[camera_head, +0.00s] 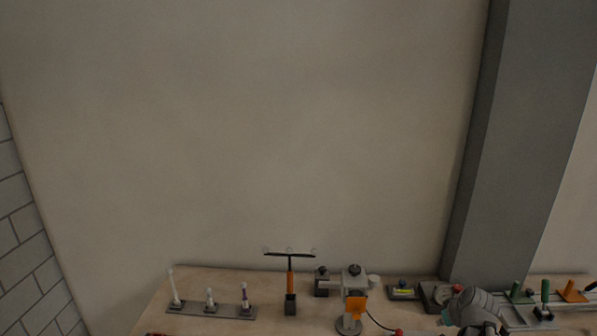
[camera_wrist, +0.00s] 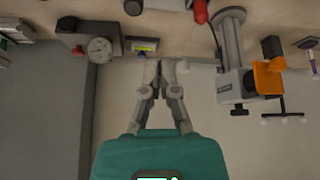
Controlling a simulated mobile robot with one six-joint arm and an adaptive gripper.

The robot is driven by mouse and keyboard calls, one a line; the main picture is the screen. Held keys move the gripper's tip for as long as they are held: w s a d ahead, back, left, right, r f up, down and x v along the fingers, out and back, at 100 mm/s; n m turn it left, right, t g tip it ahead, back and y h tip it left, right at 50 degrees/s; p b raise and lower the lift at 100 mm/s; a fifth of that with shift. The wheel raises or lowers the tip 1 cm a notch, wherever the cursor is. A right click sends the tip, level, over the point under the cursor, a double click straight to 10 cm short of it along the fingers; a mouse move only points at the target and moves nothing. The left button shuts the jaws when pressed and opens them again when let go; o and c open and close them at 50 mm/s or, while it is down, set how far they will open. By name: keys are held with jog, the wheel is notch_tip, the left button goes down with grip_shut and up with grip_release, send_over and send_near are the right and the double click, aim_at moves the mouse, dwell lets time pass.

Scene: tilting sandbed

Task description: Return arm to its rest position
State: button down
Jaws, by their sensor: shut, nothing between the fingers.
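My gripper (camera_wrist: 159,64) shows in the wrist view with its two grey fingers drawn together at the tips and nothing between them. Its teal body fills the lower middle of that view. The wrist view looks upside down, with the bench along the top and the wall below. In the head view a grey part of my arm (camera_head: 472,306) shows at the bottom right, over the bench's right part. The fingers cannot be made out clearly there.
The wooden bench (camera_head: 210,276) carries a rack of white-topped tools (camera_head: 212,310), a T-shaped tool on an orange handle (camera_head: 290,278), a grey stand with an orange part (camera_head: 354,304), a dial gauge block (camera_wrist: 99,49) and green-handled tools (camera_head: 545,292). A grey pillar (camera_head: 520,140) stands behind. The wall above is bare.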

jog(key=s+a+f+g, duration=0.1)
jog(key=s+a+g, duration=0.1)
jog(key=a, duration=1)
jog(key=s+a+f+m+g, duration=0.1)
jog(key=s+a+g, duration=0.2)
jog(key=a, duration=1)
jog(key=shift+s+a+f+g, duration=0.15)
jog(key=shift+a+f+g, duration=0.1)
jog(key=shift+g, duration=0.25)
